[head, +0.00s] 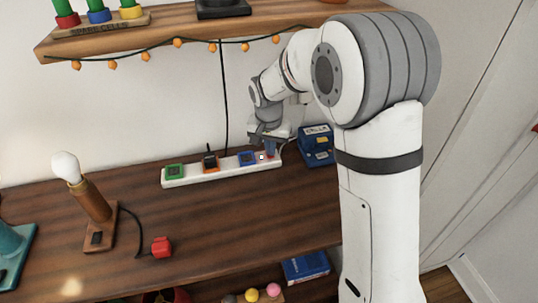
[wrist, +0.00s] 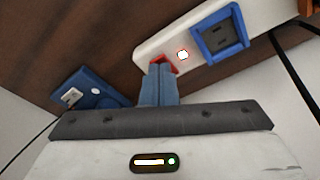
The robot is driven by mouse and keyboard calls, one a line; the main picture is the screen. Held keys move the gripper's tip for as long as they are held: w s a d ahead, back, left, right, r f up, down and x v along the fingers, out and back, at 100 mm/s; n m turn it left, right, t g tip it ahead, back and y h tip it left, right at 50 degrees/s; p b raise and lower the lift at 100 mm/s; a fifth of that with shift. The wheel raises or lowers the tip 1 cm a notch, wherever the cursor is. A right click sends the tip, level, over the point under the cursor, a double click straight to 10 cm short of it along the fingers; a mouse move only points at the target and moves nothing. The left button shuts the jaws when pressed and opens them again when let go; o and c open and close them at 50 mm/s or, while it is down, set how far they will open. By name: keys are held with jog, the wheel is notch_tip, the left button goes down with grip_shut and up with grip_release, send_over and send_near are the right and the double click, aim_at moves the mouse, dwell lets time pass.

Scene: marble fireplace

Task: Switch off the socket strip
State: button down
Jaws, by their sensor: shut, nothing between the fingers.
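The white socket strip (head: 193,180) lies at the back of the wooden table against the wall, with green, orange and blue sockets. In the wrist view the strip (wrist: 148,51) shows its blue socket (wrist: 219,41), a small bright indicator with a red rim (wrist: 182,55) and a red switch (wrist: 172,65) near its end. The indicator (head: 262,157) also looks bright in the head view. My gripper (head: 270,150) is shut and empty, pointing down at the strip's right end. In the wrist view its blue fingertips (wrist: 160,68) overlap the red switch and partly hide it; contact cannot be told.
A blue box (head: 317,147) stands just right of the strip. A black plug (head: 210,161) sits in the orange socket. A shelf (head: 170,30) with hanging orange lights is above. The middle of the table is clear.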

jog(key=shift+f, duration=0.35)
jog(key=shift+r+p, duration=2.25)
jog(key=shift+r, duration=1.35)
jog(key=shift+d, duration=0.1)
jog(key=s+d+r+n, duration=0.1)
jog(key=s+d+r, duration=0.6)
jog(key=s+d, duration=0.5)
jog(key=s+d+n, duration=0.2)
jog(key=s+d, duration=0.2)
jog(key=s, duration=1)
notch_tip(320, 180, up, 4)
jog(key=p, duration=0.3)
jog(key=shift+f+t+p, duration=0.15)
jog(key=shift+t+p, duration=0.2)
jog(key=shift+t, duration=0.05)
